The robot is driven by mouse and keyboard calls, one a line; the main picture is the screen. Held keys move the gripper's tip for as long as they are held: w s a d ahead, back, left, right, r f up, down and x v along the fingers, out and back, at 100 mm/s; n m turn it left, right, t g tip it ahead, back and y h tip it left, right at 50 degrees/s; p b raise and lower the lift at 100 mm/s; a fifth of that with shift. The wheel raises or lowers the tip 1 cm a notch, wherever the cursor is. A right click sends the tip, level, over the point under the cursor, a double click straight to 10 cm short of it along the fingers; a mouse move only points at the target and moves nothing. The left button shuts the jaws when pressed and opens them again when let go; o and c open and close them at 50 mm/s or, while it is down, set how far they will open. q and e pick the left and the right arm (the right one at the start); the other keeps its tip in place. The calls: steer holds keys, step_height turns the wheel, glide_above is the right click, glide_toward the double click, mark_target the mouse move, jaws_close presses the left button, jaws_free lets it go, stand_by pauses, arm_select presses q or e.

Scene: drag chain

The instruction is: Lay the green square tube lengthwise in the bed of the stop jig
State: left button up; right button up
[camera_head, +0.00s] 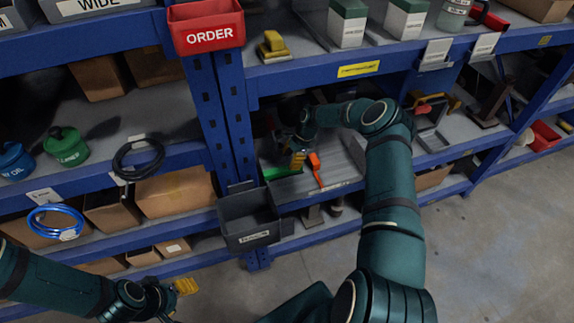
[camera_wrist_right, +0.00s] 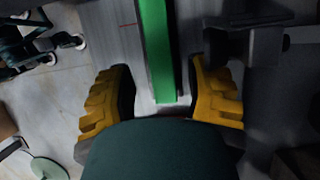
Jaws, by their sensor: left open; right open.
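The green square tube (camera_wrist_right: 158,50) runs lengthwise between the spread yellow fingers of my right gripper (camera_wrist_right: 162,88) in the right wrist view. Gaps show on both sides, so the fingers do not grip it. In the head view the tube (camera_head: 282,173) lies at the left front of a grey, flat-topped piece (camera_head: 335,172) on the middle shelf, which may be the stop jig. My right gripper (camera_head: 297,159) is just above the tube. I cannot tell whether the tube lies in the bed. My left gripper (camera_head: 186,287) is open and empty at lower left.
An orange-handled tool (camera_head: 316,168) lies right of my right gripper. A dark bin (camera_head: 248,220) hangs at the shelf front, below left. A blue post (camera_head: 228,110) stands left of the bay. Dark metal parts (camera_wrist_right: 250,35) stand right of the tube in the wrist view.

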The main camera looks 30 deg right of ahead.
steer(key=shift+v, duration=1.3)
